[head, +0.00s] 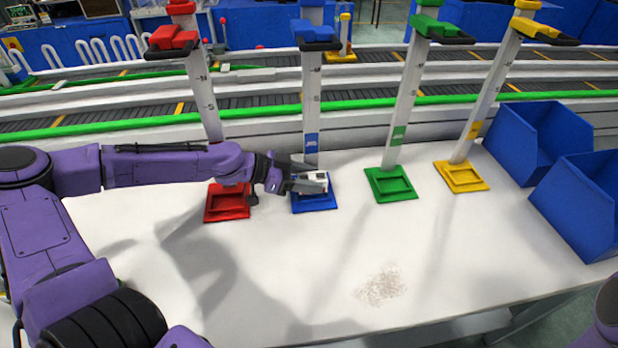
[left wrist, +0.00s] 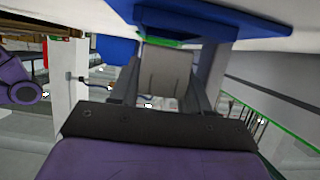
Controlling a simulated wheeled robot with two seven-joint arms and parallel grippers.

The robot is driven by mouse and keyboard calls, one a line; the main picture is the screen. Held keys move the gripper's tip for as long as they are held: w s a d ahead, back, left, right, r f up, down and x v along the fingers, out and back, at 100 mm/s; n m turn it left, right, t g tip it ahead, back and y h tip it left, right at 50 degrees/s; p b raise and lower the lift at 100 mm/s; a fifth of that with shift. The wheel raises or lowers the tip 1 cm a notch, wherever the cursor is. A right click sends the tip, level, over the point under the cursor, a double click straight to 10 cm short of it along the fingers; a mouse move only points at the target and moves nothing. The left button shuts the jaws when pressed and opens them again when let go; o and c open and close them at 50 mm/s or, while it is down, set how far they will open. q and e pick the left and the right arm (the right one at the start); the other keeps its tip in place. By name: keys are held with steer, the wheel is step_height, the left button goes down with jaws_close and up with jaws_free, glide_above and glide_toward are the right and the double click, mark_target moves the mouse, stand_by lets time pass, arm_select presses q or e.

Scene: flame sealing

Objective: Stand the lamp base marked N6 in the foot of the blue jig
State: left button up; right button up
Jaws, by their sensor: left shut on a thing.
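My left gripper (head: 308,180) reaches in from the left, low over the foot of the blue jig (head: 316,207). It is shut on a small white and grey block (head: 316,177), the lamp base. The fingers cover much of it, and I cannot read a mark on it. The block is at the blue foot; I cannot tell whether it rests fully inside the raised frame. In the left wrist view the picture is upside down, with the blue foot (left wrist: 265,22) at the top, close to the fingertips (left wrist: 165,60). My right gripper is not in view.
A red jig foot (head: 227,214) is under my left forearm. Green (head: 391,197) and yellow (head: 461,188) jigs stand to the right, with tall white posts. Two blue bins (head: 585,205) sit at the right edge. A conveyor runs behind.

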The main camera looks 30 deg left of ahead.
arm_select(q)
steer(key=shift+f+b, duration=0.55)
steer(key=shift+b, duration=0.1)
stand_by(5.3)
steer(key=o, duration=1.1)
steer(key=shift+s, duration=0.1)
steer(key=shift+r, duration=0.1)
step_height(320, 180, up, 4)
steer(key=p, duration=0.4)
steer(key=shift+r, duration=0.1)
steer(key=shift+s+d+r+p, duration=1.3)
steer(key=shift+s+p, duration=0.8)
steer(key=shift+p, duration=1.45)
steer(key=shift+s+d+r+p, duration=0.85)
steer(key=shift+s+r+p, duration=1.05)
steer(key=shift+p, duration=1.65)
steer(key=shift+s+d+r+p, duration=1.15)
steer(key=shift+s+p, duration=1.15)
steer(key=shift+p, duration=1.25)
